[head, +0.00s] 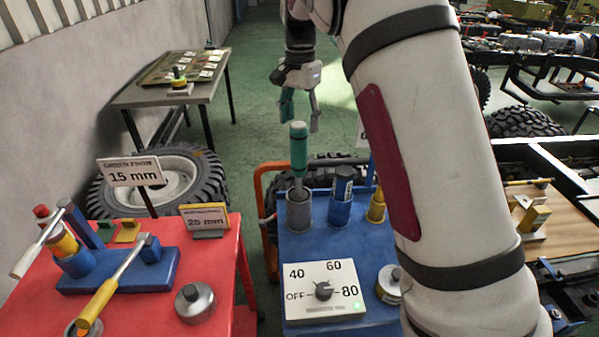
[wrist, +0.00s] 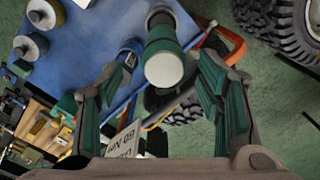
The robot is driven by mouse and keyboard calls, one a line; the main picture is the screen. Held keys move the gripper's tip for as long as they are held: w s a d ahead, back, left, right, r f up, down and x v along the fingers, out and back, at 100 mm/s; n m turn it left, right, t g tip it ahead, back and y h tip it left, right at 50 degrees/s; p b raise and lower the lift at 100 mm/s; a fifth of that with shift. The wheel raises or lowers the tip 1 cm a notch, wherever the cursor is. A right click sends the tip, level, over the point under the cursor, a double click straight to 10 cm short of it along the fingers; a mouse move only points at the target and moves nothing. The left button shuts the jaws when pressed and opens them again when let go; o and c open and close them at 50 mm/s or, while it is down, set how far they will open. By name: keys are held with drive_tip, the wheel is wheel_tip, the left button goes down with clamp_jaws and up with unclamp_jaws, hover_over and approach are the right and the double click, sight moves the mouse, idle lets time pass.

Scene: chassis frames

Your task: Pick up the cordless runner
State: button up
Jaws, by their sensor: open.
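The cordless runner appears to be the teal tool with a pale round cap (head: 298,148), though no label shows. It stands nearly upright in a grey cup (head: 299,212) on the blue cart. In the wrist view the runner (wrist: 163,62) is seen from above, cap toward the camera. My gripper (head: 300,116) is open and empty, above the runner in the head view. In the wrist view my gripper (wrist: 157,78) has its teal-padded fingers on either side of the runner, with gaps on both sides. The runner's lower end is hidden in the cup.
A blue cup (head: 340,210) and a yellow piece (head: 376,206) stand right of the runner. A dial box (head: 322,290) is in front. The red table (head: 150,312) with tools is left. A tyre (head: 335,168) and orange rail are behind the cart.

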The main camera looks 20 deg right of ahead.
sight(299, 139)
drive_tip(key=shift+w+a+f+p, duration=0.1)
drive_tip(key=shift+f+p, duration=0.35)
drive_tip(key=shift+f, duration=1.2)
drive_tip(key=shift+w+f+p, duration=0.1)
drive_tip(key=shift+f+p, duration=0.3)
drive_tip(key=shift+f, duration=1.2)
drive_tip(key=shift+r, duration=0.1)
clamp_jaws()
